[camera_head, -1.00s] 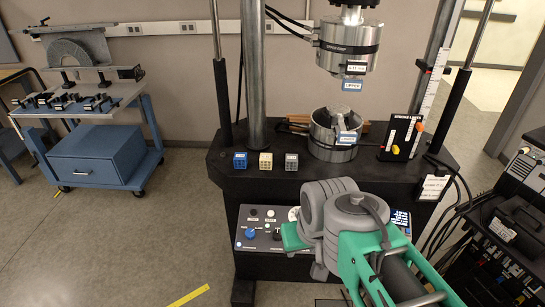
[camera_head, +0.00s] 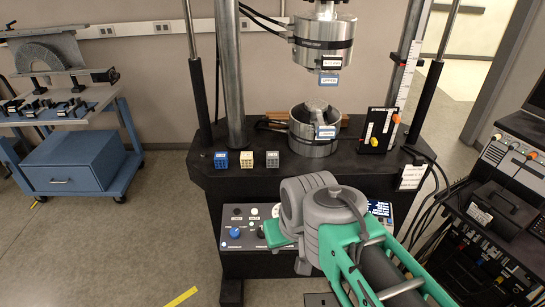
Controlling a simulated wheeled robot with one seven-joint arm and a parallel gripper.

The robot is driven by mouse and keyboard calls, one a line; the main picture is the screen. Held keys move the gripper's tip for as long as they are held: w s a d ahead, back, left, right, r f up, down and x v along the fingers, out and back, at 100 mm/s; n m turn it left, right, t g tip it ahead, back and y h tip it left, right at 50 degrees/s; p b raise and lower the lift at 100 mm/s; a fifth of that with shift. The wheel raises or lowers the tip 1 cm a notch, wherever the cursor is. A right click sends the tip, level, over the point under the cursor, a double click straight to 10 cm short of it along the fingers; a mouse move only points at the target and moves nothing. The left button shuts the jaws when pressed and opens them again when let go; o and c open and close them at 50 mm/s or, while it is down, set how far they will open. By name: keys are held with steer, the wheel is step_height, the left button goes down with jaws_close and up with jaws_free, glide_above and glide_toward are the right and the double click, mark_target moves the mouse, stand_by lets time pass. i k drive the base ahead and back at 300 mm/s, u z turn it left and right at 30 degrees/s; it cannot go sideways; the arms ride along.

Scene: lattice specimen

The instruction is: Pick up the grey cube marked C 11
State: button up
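The grey cube (camera_head: 272,159) is the rightmost of three small cubes standing in a row on the black bed of the test machine. Its marking is too small to read. A cream cube (camera_head: 247,159) stands to its left with a small gap, and a blue cube (camera_head: 221,160) stands further left. My green and grey arm reaches in from the lower right, in front of the machine and nearer to me than the cubes. My gripper does not show.
The lower metal fixture (camera_head: 314,133) stands to the right of the grey cube, under the upper cylinder (camera_head: 324,43). A panel with orange and yellow knobs (camera_head: 377,130) is further right. A blue cart (camera_head: 75,162) stands left; an equipment rack (camera_head: 495,205) with cables stands right.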

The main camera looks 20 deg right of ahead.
mark_target(272, 158)
steer(key=u, duration=3.6)
steer(key=k, duration=0.95)
steer(key=z, duration=1.4)
steer(key=i, duration=0.5)
